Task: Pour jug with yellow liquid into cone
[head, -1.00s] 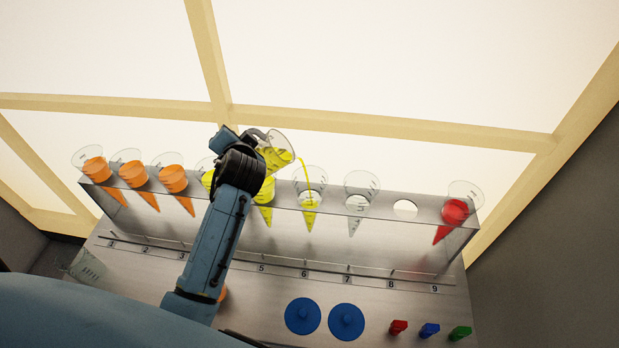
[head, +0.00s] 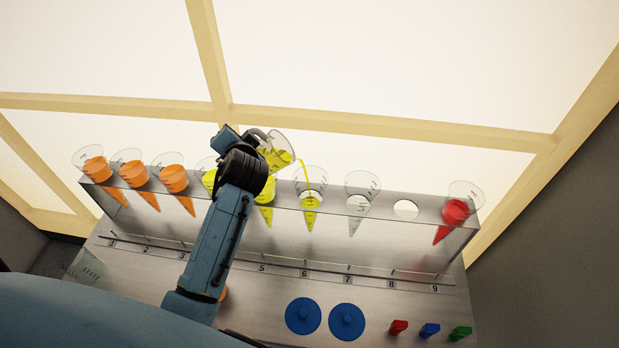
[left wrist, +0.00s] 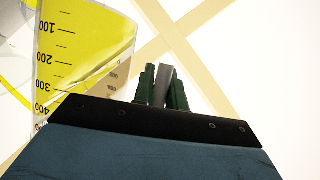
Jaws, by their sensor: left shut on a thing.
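The clear jug with yellow liquid (head: 277,152) is tilted to the right above the shelf, and a thin yellow stream (head: 305,172) runs from its lip. The stream falls into the clear cone at position 6 (head: 310,198), which holds some yellow liquid in its lower part. My left gripper (head: 255,138) is at the jug's handle side. In the left wrist view the fingers (left wrist: 164,88) are shut on the grey handle, beside the jug's marked wall (left wrist: 75,60). My right gripper is not in view.
The clear shelf (head: 420,232) holds orange cones (head: 133,172) at left, yellow cones beside my arm, an empty cone (head: 357,205) and a red cone (head: 455,212) at right. One hole (head: 405,208) is empty. Two blue round lids (head: 303,316) and small coloured items (head: 429,330) lie in front.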

